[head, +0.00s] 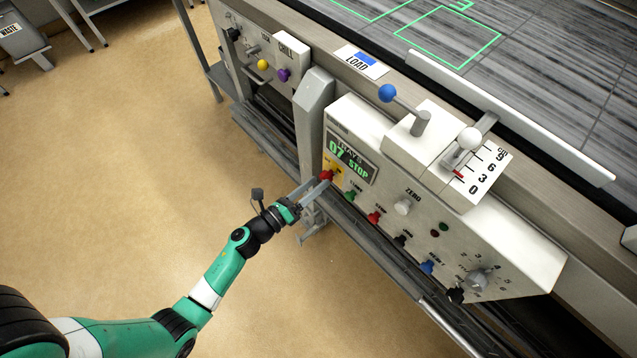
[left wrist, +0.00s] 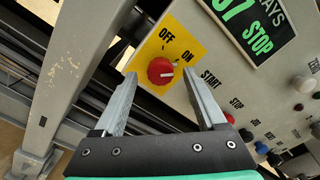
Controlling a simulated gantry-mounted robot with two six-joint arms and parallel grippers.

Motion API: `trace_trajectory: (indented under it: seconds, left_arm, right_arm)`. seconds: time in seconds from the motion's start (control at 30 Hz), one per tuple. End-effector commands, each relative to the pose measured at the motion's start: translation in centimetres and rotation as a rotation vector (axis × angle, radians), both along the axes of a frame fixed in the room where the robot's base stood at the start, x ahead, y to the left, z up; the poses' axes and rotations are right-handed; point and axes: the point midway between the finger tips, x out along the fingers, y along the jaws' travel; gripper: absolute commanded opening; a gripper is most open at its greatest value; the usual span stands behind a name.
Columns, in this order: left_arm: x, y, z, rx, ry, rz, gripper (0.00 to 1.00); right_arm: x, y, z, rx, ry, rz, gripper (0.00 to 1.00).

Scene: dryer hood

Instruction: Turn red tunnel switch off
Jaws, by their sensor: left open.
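The red tunnel switch (left wrist: 161,70) is a round red knob on a yellow plate (left wrist: 181,44) marked OFF and ON, at the upper middle of the left wrist view. A pale mark on the knob lies toward the ON side. In the head view the red switch (head: 326,175) is at the left end of the control panel (head: 385,190), partly covered by my fingers. My left gripper (head: 318,184) is open and empty. In the left wrist view its fingertips (left wrist: 160,76) lie on either side of the knob; I cannot tell whether they touch it. My right gripper is not in view.
A green display (head: 350,160) reads 07 STOP. Beside the switch is a green button (head: 350,195), then a red button (head: 374,217) and several other controls. A grey post (head: 312,110) stands left of the panel. Open floor lies to the left.

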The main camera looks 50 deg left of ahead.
Motion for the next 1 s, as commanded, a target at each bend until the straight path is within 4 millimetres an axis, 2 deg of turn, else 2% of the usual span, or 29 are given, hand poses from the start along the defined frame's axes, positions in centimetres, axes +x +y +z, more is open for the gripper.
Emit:
trace_trajectory:
  seconds: [0.13, 0.4, 0.8, 1.0]
  left_arm:
    - [1.44, 0.01, -0.03, 0.001, 0.000, 0.000, 0.73]
    - [1.62, 0.02, 0.02, 0.001, 0.001, 0.001, 0.73]
    - [1.60, 0.03, 0.03, 0.001, 0.001, 0.001, 0.01]
    - [1.59, 0.03, 0.04, -0.002, 0.001, 0.001, 0.00]
  right_arm:
    - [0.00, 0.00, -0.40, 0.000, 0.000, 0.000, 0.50]
    - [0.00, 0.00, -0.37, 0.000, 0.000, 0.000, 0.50]
    - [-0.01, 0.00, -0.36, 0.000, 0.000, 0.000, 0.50]
    - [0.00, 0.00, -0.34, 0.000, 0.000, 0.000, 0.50]
